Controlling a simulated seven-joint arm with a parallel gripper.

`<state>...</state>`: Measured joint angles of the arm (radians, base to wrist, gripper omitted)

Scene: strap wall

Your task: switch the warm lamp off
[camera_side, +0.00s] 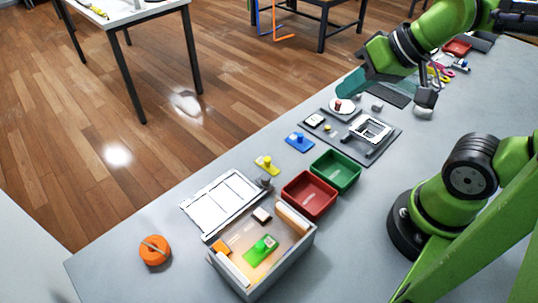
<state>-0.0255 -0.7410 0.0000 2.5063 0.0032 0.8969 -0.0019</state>
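I cannot make out for certain which thing is the warm lamp or its switch. A small round white thing (423,112) lies under my gripper. A white disc with a red piece on it (342,105) stands at the back edge of a dark board. My gripper (426,98) hangs low over the far part of the grey table, close above the round white thing. I cannot tell whether they touch. Its fingers are too small to read. A teal panel (351,85) shows beside my wrist and partly behind it.
The dark board (384,150) holds a white frame. Green (335,171) and red (309,195) bins stand nearer, beside an open grey box (262,285) with blocks inside. Blue (300,142) and yellow (267,166) pieces and an orange disc (155,250) lie along the left.

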